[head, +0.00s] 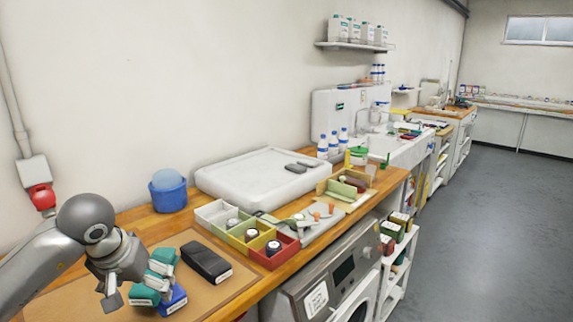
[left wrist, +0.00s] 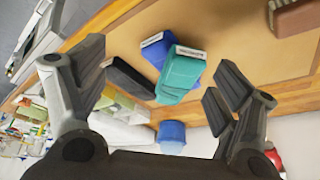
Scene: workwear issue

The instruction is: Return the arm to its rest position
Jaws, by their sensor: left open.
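My left gripper (head: 126,283) is over the brown mat at the lower left of the head view. In the left wrist view its fingers (left wrist: 158,82) are spread wide with nothing gripped between them. Beyond them lie a teal folded piece (left wrist: 181,76) with a white label, a blue one (left wrist: 158,48) and a black one (left wrist: 127,78). In the head view teal pieces (head: 160,262) and the blue piece (head: 174,300) sit just right of the gripper, with the black piece (head: 206,262) further right. Whether the gripper touches the teal pieces cannot be told. My right gripper is out of view.
A blue bucket (head: 168,192) stands by the wall behind the mat (head: 222,292). A large white tray (head: 235,185) and coloured bins (head: 272,258) holding small items line the wooden counter. A brown block (left wrist: 297,18) shows in the left wrist view. The floor (head: 480,220) at right is clear.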

